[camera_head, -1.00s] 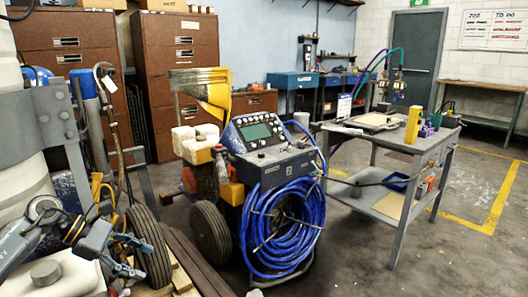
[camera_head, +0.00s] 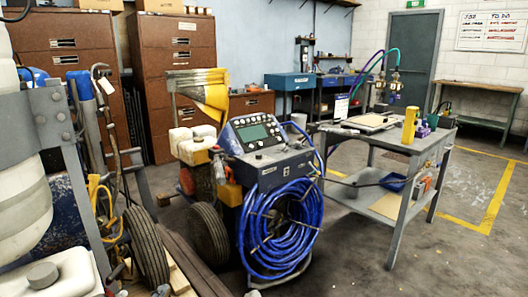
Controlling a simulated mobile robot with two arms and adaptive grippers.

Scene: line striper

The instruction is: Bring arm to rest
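A small dark piece at the bottom edge, left of centre, looks like a fingertip of my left gripper (camera_head: 160,290). The rest of that gripper and its arm are out of frame, so its opening and any held thing are hidden. My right gripper and arm are not in view. The line striper (camera_head: 262,165) stands upright in the middle, with a control panel on top. A coiled blue hose (camera_head: 280,228) hangs on its front.
A grey worktable (camera_head: 385,140) with several items stands to the right. A white tank (camera_head: 25,195), a grey metal frame (camera_head: 50,115) and a black wheel (camera_head: 147,248) fill the left. Brown cabinets (camera_head: 60,62) stand behind. The floor at lower right is clear.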

